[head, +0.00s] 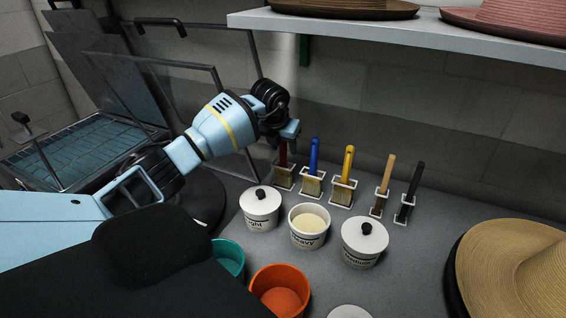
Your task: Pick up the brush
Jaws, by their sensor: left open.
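Several brushes stand upright in small white holders along the back of the grey counter. The leftmost is a red-handled brush (283,154), then a blue one (314,156), a yellow one (347,162), a tan one (387,174) and a black one (415,179). My left gripper (289,132) is open at the top of the red-handled brush. It hides the handle's upper end, and I cannot tell whether the fingers touch it. My right gripper is not in view.
An open white tub (309,227) stands between two lidded tubs (260,209) (364,243). An orange bowl (280,291) and teal bowl (230,257) are in front. A straw hat (515,270) lies right. A shelf (400,38) with hats hangs above.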

